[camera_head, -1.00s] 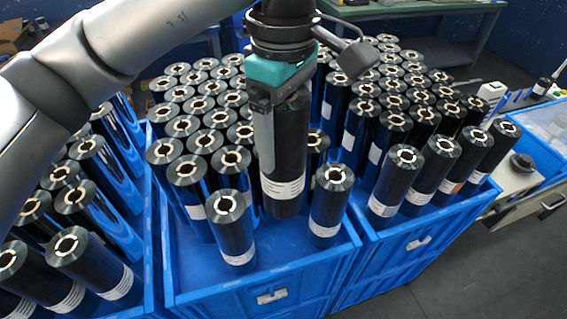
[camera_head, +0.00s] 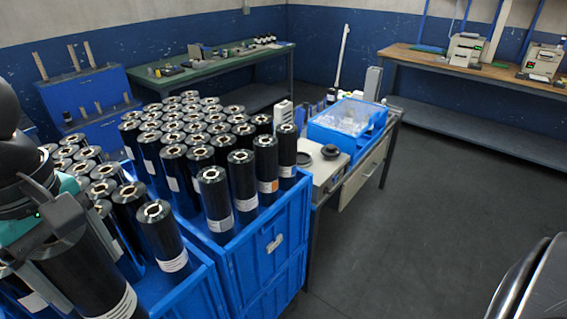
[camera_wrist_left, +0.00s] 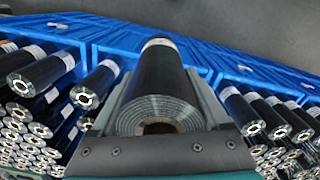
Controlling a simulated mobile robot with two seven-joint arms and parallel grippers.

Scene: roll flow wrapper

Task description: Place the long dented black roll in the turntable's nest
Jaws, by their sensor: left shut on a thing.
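The long black roll (camera_head: 85,282) is in my left gripper (camera_head: 68,262) at the lower left of the head view, with a white label band near its lower end. It stands roughly upright, slightly tilted in this view. In the left wrist view the roll (camera_wrist_left: 158,85) lies between both fingers, its wound end and core facing the camera. I cannot make out a dent. A dark round piece (camera_head: 330,152) and a dark ring (camera_head: 303,158) sit on a light bench unit at centre; I cannot tell whether either belongs to the turntable. My right gripper is out of view.
Blue crates (camera_head: 262,240) packed with upright black rolls (camera_head: 212,195) fill the left. A green table (camera_head: 205,65) and a wooden bench (camera_head: 480,72) line the walls.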

